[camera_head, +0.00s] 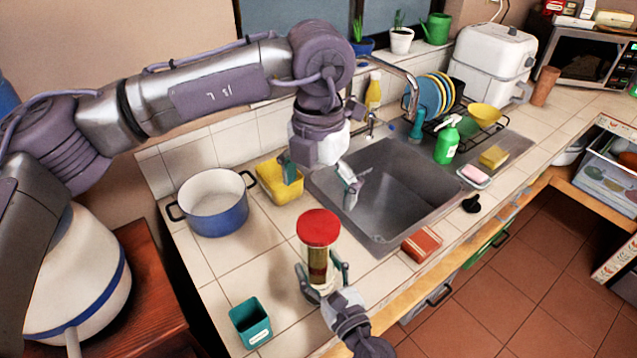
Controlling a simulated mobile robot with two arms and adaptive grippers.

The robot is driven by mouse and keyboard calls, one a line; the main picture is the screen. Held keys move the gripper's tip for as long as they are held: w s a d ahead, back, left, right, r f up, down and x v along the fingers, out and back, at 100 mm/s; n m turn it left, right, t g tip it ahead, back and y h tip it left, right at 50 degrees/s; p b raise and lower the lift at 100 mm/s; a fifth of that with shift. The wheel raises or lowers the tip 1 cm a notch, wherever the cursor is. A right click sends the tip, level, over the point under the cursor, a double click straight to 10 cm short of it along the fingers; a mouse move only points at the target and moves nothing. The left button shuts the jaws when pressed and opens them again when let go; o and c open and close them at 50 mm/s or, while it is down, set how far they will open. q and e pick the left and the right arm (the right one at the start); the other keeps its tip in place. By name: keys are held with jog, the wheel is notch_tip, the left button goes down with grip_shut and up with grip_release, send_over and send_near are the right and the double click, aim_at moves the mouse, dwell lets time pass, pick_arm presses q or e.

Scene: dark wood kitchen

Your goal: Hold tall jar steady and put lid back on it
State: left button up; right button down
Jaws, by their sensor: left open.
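The tall jar (317,262) stands upright at the counter's front part, with dark yellowish contents showing through its side. The round red lid (318,227) sits over the jar's top; from this angle I cannot tell how tightly it is seated. My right gripper (322,272) comes from below, with its fingers on both sides of the jar's lower body, closed around it. My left gripper (320,188) is open and empty, fingers pointing down, above the counter and sink edge, behind and higher than the lid. The jar's base is partly hidden by the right gripper.
A blue pot (216,212) and a yellow container (279,184) stand left of the sink (400,215). A teal cup (250,325) is left of the jar. A red-brown sponge or box (421,244) lies at the right by the counter's front edge.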

aim_at(318, 225)
pick_arm(q)
notch_tip(318, 225, down, 7)
jog(key=shift+f, duration=0.2)
dwell(0.3)
jog(key=c, duration=1.2)
jog(key=m, duration=0.5)
jog(key=o, duration=1.2)
notch_tip(318, 225, up, 12)
